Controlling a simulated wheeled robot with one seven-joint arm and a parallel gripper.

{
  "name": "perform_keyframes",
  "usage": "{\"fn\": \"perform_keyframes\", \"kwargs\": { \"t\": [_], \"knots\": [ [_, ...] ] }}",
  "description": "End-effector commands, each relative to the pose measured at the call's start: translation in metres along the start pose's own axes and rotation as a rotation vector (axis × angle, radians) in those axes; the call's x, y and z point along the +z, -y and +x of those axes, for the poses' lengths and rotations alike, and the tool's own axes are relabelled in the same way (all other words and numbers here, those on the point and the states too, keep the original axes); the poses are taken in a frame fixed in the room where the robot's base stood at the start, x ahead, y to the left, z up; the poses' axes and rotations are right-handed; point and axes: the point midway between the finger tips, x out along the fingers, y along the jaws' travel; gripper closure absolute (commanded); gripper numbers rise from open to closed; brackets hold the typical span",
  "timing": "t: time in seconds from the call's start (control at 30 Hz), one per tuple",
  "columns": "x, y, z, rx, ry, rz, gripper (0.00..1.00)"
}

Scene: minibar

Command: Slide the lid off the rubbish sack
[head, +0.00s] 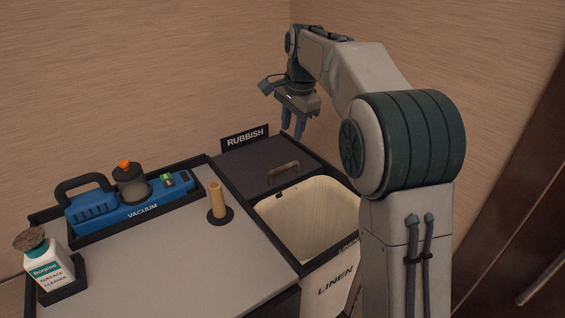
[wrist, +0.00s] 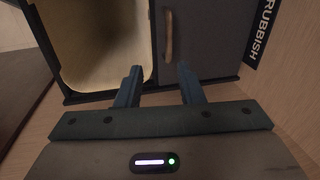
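The dark flat lid (head: 257,163) covers the rubbish compartment in the head view, behind the open linen sack. Its wooden handle (head: 283,170) lies near the lid's front edge. In the wrist view the lid (wrist: 207,38) fills the upper right, with the handle (wrist: 168,38) along its left side. My gripper (head: 293,132) is above the back right part of the lid, apart from the handle. Its two blue fingers (wrist: 160,88) are spread with nothing between them. The rubbish sack itself is hidden under the lid.
The open linen sack (head: 349,262) is directly in front of the lid. A RUBBISH sign (head: 244,138) stands at the back edge. A blue vacuum (head: 135,208), a wooden peg (head: 217,200) and a cleaner bottle (head: 48,262) occupy the cart top at left. Walls are close behind.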

Motion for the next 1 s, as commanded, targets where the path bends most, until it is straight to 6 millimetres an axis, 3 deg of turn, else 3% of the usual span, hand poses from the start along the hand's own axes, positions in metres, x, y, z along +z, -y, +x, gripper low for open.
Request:
{"fn": "perform_keyframes", "kwargs": {
  "t": [0.13, 0.33, 0.8, 1.0],
  "knots": [
    [-0.001, 0.015, 0.006, 0.001, 0.005, 0.046, 0.66],
    [-0.001, 0.018, 0.022, 0.004, 0.008, 0.059, 0.66],
    [0.0, 0.017, 0.116, 0.005, 0.009, 0.056, 0.66],
    [0.0, 0.018, 0.139, 0.003, 0.007, 0.056, 0.66]
  ]
}}
